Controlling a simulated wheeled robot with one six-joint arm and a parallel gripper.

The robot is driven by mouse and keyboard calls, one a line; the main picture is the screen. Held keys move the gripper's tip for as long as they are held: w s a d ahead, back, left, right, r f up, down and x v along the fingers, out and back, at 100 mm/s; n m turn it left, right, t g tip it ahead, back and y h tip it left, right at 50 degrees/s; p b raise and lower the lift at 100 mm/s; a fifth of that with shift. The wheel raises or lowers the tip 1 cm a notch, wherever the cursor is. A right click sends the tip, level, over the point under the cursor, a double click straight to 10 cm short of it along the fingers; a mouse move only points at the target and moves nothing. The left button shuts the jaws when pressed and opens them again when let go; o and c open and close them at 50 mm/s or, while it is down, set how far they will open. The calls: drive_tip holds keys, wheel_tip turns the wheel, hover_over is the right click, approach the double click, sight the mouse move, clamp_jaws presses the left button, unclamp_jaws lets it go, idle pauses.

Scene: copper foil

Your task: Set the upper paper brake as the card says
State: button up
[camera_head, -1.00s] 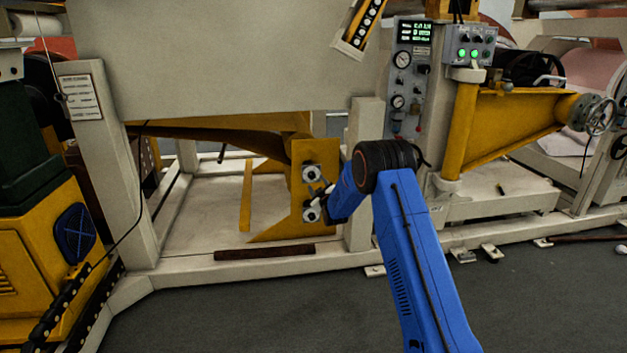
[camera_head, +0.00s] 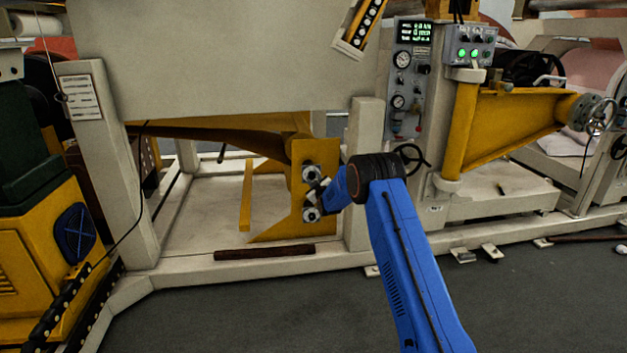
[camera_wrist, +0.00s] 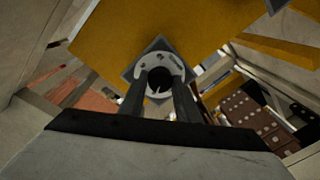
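Two round pale dials sit one above the other on a yellow plate (camera_head: 322,235) of the machine: the upper brake dial (camera_head: 311,173) and a lower dial (camera_head: 311,214). My gripper (camera_head: 322,188) is close in front of the plate, between the heights of the two dials. In the wrist view my gripper (camera_wrist: 160,98) has its two dark fingers apart, pointing at a round dial (camera_wrist: 176,66) on a diamond-shaped plate. A dark knob (camera_wrist: 158,82) shows between the fingertips; contact cannot be told. A white card (camera_head: 82,97) hangs on the left post, its text too small to read.
A pale post (camera_head: 363,150) stands right of the dials, beside my forearm. A grey control panel (camera_head: 408,80) with gauges and a black handwheel (camera_head: 412,158) are farther right. The dark floor in front is clear.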

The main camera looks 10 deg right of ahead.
drive_tip(key=shift+c, duration=0.9)
drive_tip(key=m, duration=0.4)
drive_tip(key=shift+f, duration=0.1)
drive_tip(key=m, duration=0.3)
drive_tip(key=shift+a+m+t, duration=0.1)
drive_tip(key=shift+m+t, duration=0.2)
drive_tip(key=shift+m, duration=0.1)
drive_tip(key=m, duration=0.4)
drive_tip(key=shift+m+h, duration=0.3)
drive_tip(key=shift+m, duration=0.1)
drive_tip(key=shift+a+f+m+h, duration=0.1)
drive_tip(key=shift+m+h, duration=0.2)
drive_tip(key=shift+m, duration=1.7)
